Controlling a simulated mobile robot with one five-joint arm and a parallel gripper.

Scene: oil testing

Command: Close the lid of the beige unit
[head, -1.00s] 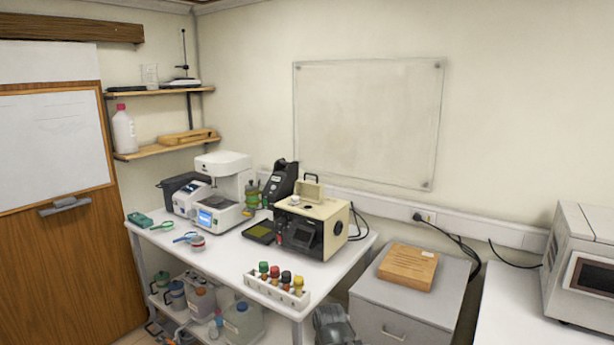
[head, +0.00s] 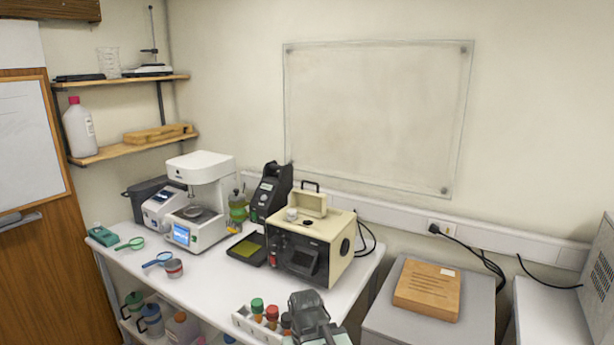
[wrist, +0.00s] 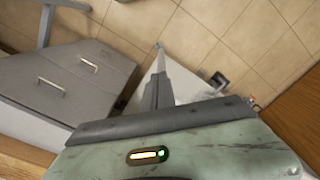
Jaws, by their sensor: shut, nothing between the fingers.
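The beige unit (head: 338,228) stands on the white bench in the head view, with a dark front panel. Its small beige lid (head: 310,204) with a black handle stands raised at the back of the unit's top. A small white cup-like part and a dark round spot show on the top in front of the lid. My gripper (wrist: 160,48) shows in the wrist view with its fingers together and empty, pointing over the tiled floor. In the head view my arm shows at the bottom, in front of and below the unit; its fingertips cannot be made out there.
A rack of colour-capped bottles (head: 257,318) stands at the bench's front, partly hidden by my arm. A white instrument (head: 198,200) and a black device (head: 270,190) stand left of the unit. A wooden block (head: 427,290) lies on the grey cabinet at right.

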